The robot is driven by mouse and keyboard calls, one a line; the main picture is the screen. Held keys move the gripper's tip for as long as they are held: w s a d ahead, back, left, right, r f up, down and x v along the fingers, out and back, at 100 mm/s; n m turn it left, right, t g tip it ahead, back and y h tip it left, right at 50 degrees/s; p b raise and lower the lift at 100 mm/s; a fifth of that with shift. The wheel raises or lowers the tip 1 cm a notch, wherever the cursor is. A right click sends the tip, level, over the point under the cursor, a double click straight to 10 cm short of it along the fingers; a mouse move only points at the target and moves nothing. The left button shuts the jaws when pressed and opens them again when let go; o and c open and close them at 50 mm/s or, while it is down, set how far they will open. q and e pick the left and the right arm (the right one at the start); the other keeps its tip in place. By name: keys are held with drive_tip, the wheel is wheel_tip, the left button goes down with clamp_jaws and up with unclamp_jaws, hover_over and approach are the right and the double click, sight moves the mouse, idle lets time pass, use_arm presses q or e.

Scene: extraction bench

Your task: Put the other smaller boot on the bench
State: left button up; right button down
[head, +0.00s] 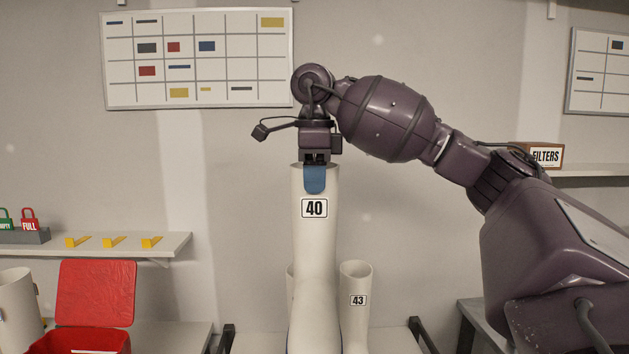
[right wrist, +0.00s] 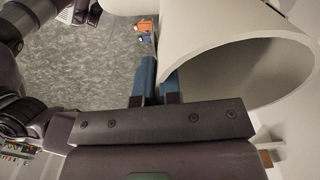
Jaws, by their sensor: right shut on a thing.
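The white boot marked 40 (head: 315,250) stands upright in the middle of the head view, its foot cut off by the lower edge. My right gripper (head: 314,178) is above it, pointing down, with its blue fingers shut on the rim of the shaft. In the right wrist view the fingers (right wrist: 160,82) pinch the wall of the boot's wide opening (right wrist: 262,72). A white boot marked 43 (head: 356,312) stands behind at the right. Part of another white boot (head: 290,283) shows behind at the left, mostly hidden. My left gripper is not in view.
An open red box (head: 96,292) is at the lower left, beside a white cylinder (head: 17,310). A wall shelf (head: 150,246) with yellow pieces and padlocks is above it. A FILTERS box (head: 546,155) is on a shelf at the right. Dark rails (head: 424,338) flank the boots.

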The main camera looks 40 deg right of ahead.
drive_tip(key=s+a+f+n, duration=0.2)
drive_tip(key=a+f+n, duration=0.5)
drive_tip(key=f, duration=1)
drive_tip(key=s+a+f+n, duration=0.2)
drive_tip(key=a+f+n, duration=0.5)
drive_tip(key=f+n, duration=0.4)
drive_tip(key=s+a+f+n, duration=0.2)
drive_tip(key=a+f+n, duration=0.6)
drive_tip(key=f, duration=1.4)
drive_tip(key=shift+f+n, duration=0.4)
drive_tip(key=shift+d, duration=0.1)
